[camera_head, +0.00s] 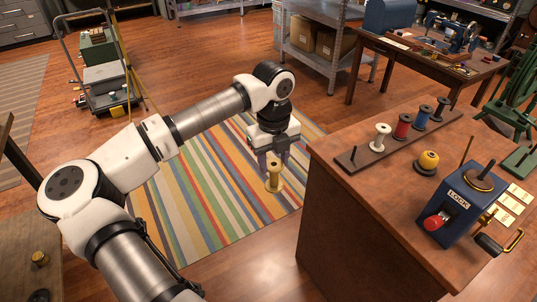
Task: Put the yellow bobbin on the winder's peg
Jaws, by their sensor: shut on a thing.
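My gripper (273,160) points down over the striped rug, left of the wooden counter. It is shut on a pale yellow bobbin (273,181), which hangs upright below the fingers, clear of the counter. The winder (457,207) is a blue box marked LOCK on the counter at the right, with a red knob and a crank. Its dark peg (486,171) stands up bare from a brass disc on top. My gripper is well to the left of the winder.
A dark rack (370,157) on the counter (350,205) holds white, red, blue and dark bobbins; its left peg is bare. A round yellow thing (428,160) on a dark base stands between rack and winder. A thin upright rod (466,151) rises behind the winder.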

